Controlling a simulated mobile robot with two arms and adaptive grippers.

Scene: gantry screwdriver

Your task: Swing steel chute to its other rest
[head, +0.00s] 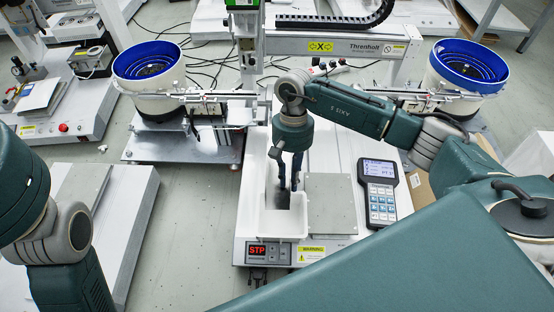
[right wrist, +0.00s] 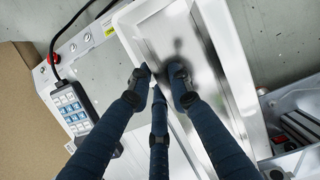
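A pale, steep-walled tray (head: 284,228), which I take to be the steel chute, sits on the machine base in the middle of the head view. In the right wrist view its grey metal floor and white rim (right wrist: 237,75) run diagonally. My right gripper (head: 289,186) points down over its right side. In the right wrist view the right gripper (right wrist: 161,76) has its fingers apart, with the tray's near wall between or just below them; I cannot tell whether they touch it. My left arm shows at the left, its gripper out of frame.
A flat grey plate (head: 331,205) lies right of the tray, then a keypad pendant (head: 380,192). A red STP display (head: 257,250) is on the base front. Blue-rimmed bowl feeders (head: 147,72) (head: 468,67) and a gantry beam (head: 330,46) stand behind.

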